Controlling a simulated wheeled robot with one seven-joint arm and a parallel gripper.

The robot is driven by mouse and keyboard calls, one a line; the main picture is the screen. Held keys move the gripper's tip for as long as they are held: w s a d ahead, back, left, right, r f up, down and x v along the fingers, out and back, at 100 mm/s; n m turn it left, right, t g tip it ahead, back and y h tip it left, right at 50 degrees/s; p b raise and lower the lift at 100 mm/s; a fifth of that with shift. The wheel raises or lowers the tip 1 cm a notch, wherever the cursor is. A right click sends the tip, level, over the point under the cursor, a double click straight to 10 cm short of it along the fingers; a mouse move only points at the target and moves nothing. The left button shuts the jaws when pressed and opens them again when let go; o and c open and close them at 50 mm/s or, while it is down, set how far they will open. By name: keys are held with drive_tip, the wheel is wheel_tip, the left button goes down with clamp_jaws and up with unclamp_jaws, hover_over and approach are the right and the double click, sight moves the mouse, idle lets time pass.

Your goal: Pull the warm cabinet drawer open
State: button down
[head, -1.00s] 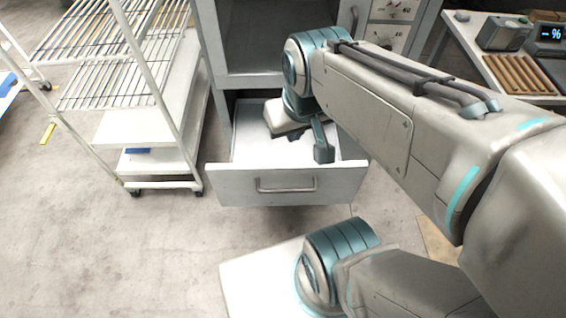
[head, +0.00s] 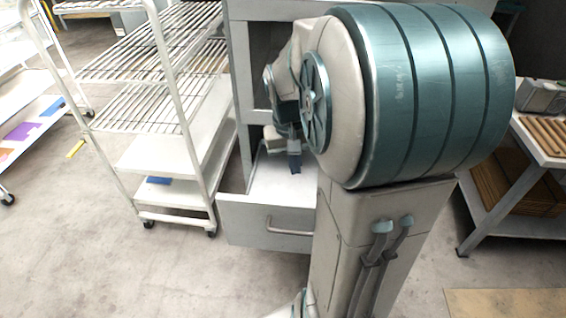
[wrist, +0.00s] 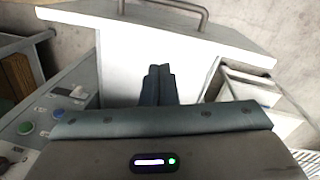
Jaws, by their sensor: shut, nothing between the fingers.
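The drawer (head: 262,221) of the grey cabinet (head: 240,70) stands pulled out, its white inside showing. Its bar handle (head: 288,227) is on the front face, and my arm hides the drawer's right part. In the wrist view the drawer's inside (wrist: 120,65) and handle (wrist: 165,12) show at the top, beyond my fingers. My gripper (head: 295,168) is over the open drawer, behind its front panel and apart from the handle. In the wrist view my gripper's fingers (wrist: 159,78) are together with nothing between them.
A white wire-shelf cart (head: 165,150) stands close to the drawer's left. A bench (head: 545,150) with wooden slats is at the right. A panel with coloured buttons (wrist: 50,112) shows at the wrist view's left. The floor (head: 100,260) at the front left is clear.

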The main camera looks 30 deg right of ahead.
drive_tip(key=w+d+f+m+g+y+b, duration=0.25)
drive_tip(key=d+f+b, duration=0.35)
drive_tip(key=d+f, duration=0.8)
drive_tip(key=s+a+f, duration=0.2)
drive_tip(key=f, duration=0.3)
drive_tip(key=s+a+f, duration=0.2)
drive_tip(key=s+f, duration=0.1)
drive_tip(key=f, duration=0.3)
drive_tip(key=shift+s+a+m+t+b, duration=0.25)
drive_tip(key=shift+s+m+t+b, duration=0.1)
drive_tip(key=shift+a, duration=0.1)
